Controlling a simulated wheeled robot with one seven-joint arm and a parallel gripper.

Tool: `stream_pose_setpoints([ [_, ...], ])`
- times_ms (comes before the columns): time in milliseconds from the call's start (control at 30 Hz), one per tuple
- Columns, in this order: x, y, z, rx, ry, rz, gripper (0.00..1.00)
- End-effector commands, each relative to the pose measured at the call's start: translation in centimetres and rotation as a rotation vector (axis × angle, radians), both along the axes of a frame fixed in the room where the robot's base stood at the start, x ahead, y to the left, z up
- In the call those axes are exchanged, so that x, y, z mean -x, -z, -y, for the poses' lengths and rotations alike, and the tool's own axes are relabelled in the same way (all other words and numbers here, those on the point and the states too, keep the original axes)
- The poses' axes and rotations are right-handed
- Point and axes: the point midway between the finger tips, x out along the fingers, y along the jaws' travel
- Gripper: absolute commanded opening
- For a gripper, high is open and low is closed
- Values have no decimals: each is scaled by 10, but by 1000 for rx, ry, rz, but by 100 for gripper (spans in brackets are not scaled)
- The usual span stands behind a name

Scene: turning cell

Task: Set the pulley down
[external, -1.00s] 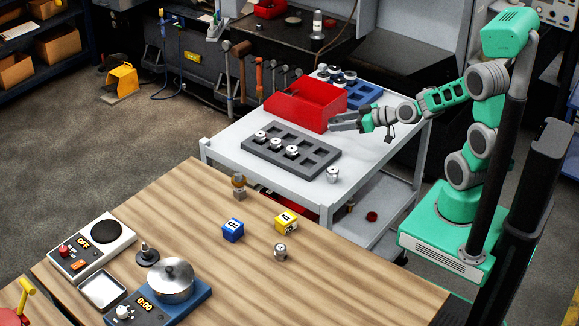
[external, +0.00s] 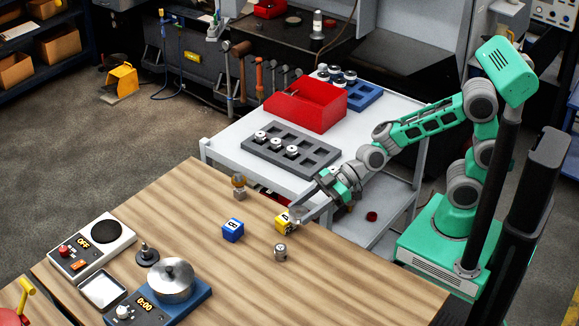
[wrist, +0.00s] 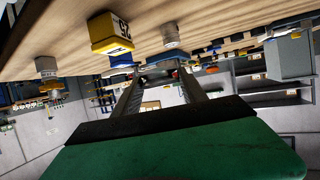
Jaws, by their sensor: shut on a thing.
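My gripper (external: 300,214) is at the far right edge of the wooden table, just above and beside the yellow block (external: 281,221). It is shut on a metal pulley (external: 295,213), which is small and partly hidden by the fingers in the external view. In the wrist view the fingers (wrist: 160,88) reach up the picture, and the pulley (wrist: 160,79) shows dark between their tips. The wooden table (external: 220,270) fills the top of that upside-down view.
A blue block (external: 233,229) and a small metal part (external: 280,251) stand near the yellow block. A brown-topped part (external: 239,185) stands at the table's far edge. The grey cart (external: 225,150) holds a slotted tray (external: 325,157) and red bin (external: 320,112). The table's right front is clear.

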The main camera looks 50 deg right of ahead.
Motion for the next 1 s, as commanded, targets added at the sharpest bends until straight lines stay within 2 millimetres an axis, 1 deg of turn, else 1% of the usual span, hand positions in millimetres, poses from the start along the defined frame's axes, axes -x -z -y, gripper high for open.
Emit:
stream_pose_setpoints([
  [33, 13, -1, -18, -2, -49, 3, 5],
  [100, 28, -6, -36, -1, -99, 3, 5],
  [200, 44, -13, -57, -1, -155, 3, 5],
  [300, 57, -22, -73, -1, -198, 3, 5],
  [400, 62, -35, -88, -1, -228, 4, 5],
  [500, 51, -53, -93, -2, -218, 5, 5],
  [633, 41, -70, -97, -3, -202, 4, 5],
  [700, 41, -61, -93, 1, -187, -2, 5],
  [767, 41, -56, -94, 1, -180, -1, 5],
  [867, 31, -48, -108, 2, -174, -3, 5],
  [1000, 8, -32, -140, 2, -175, -3, 5],
])
